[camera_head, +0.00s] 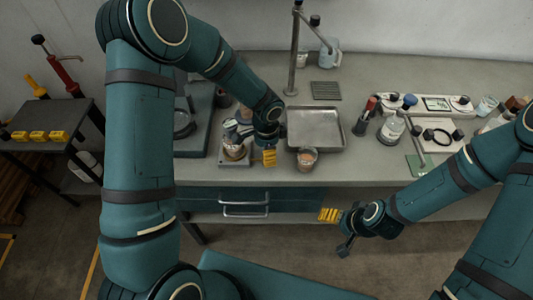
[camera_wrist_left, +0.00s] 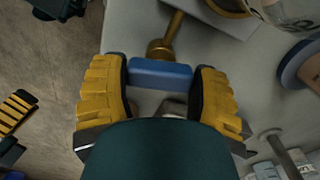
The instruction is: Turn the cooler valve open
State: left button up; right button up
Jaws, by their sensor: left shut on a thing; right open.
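The cooler valve shows in the left wrist view as a blue bar handle (camera_wrist_left: 160,73) on a brass stem (camera_wrist_left: 165,45). My left gripper (camera_wrist_left: 158,92) has its yellow fingers at both ends of the blue handle and is shut on it. In the head view my left gripper (camera_head: 269,158) is at the bench's front edge, just right of a small apparatus (camera_head: 234,151); the handle is hidden there. My right gripper (camera_head: 330,215) is open and empty, in front of the bench, low and away from the valve.
A metal tray (camera_head: 315,128) lies behind and right of the left gripper, with a small cup (camera_head: 307,158) at its front. A drawer handle (camera_head: 245,207) is below the bench edge. Bottles and instruments crowd the right. A dark side table (camera_head: 40,122) stands left.

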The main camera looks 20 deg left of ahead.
pick_arm(q)
jog(key=n+b, duration=0.3)
jog(key=n, duration=0.1)
jog(key=shift+f+n, duration=0.1)
jog(key=shift+n, duration=0.2)
jog(key=n+b, duration=0.2)
jog(key=n, duration=0.1)
jog(key=shift+n, duration=0.3)
jog(key=shift+n+b, duration=0.8)
jog(key=shift+n, duration=0.6)
jog(key=o, duration=1.2)
jog(key=shift+r, duration=0.2)
notch_tip(320, 180, up, 12)
